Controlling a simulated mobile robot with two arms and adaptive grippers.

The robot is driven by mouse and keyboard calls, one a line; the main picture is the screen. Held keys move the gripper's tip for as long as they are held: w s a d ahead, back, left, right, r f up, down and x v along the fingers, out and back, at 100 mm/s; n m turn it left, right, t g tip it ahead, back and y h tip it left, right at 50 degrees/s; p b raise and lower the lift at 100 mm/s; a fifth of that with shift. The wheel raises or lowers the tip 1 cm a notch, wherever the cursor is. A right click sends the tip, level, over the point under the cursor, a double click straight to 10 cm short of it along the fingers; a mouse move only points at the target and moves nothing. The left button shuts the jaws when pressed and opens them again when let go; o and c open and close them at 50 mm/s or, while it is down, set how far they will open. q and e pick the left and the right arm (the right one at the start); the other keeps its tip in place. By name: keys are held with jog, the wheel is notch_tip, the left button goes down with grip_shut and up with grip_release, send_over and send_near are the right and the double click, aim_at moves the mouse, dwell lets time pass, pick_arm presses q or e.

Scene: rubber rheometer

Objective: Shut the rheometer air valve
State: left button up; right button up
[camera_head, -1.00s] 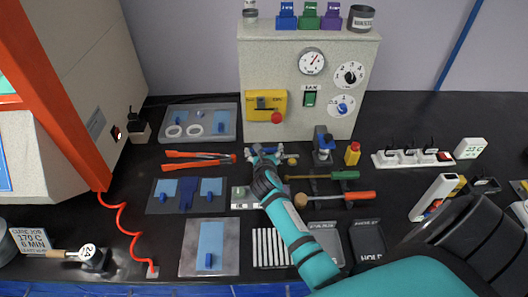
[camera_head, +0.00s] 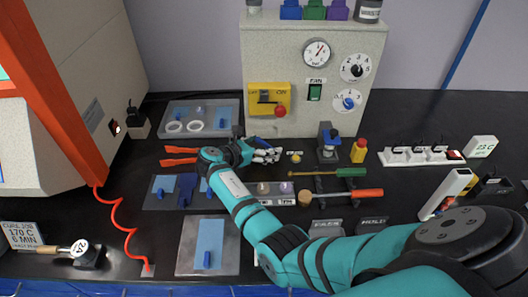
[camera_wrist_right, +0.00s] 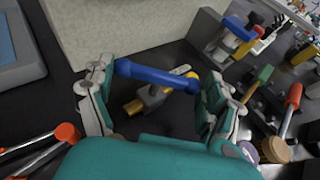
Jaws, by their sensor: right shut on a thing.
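The air valve shows in the right wrist view, with a long blue handle (camera_wrist_right: 153,74) on a grey stem above a brass-coloured body (camera_wrist_right: 135,106). The handle lies roughly across the line of the body. My right gripper (camera_wrist_right: 160,78) is shut on the blue handle, one finger at each end of it. In the head view the right gripper (camera_head: 266,155) is low over the bench in front of the grey control panel (camera_head: 325,115), pointing right. A brass end (camera_head: 295,157) shows just right of its fingers; the gripper hides most of the valve. My left gripper is not in view.
Orange-handled tools (camera_head: 180,156) lie left of my right gripper. A small blue-topped device (camera_head: 328,142), a yellow-and-red bottle (camera_head: 359,151) and green- and red-handled tools (camera_head: 340,173) are to its right. The panel stands close behind.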

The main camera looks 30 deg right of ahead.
jog(key=m+g+b, duration=0.2)
jog(key=b, duration=0.1)
jog(key=m+g+b, duration=0.1)
jog(key=g+b, duration=0.1)
jog(key=shift+w+f+m, duration=0.25)
jog(key=shift+f+m, duration=0.05)
jog(key=shift+r+m+g+b, duration=0.2)
jog(key=shift+m+g+b, duration=0.3)
jog(key=shift+g+b, duration=0.2)
jog(key=o, duration=0.8)
jog(key=v, duration=0.7)
jog(key=shift+a, duration=0.3)
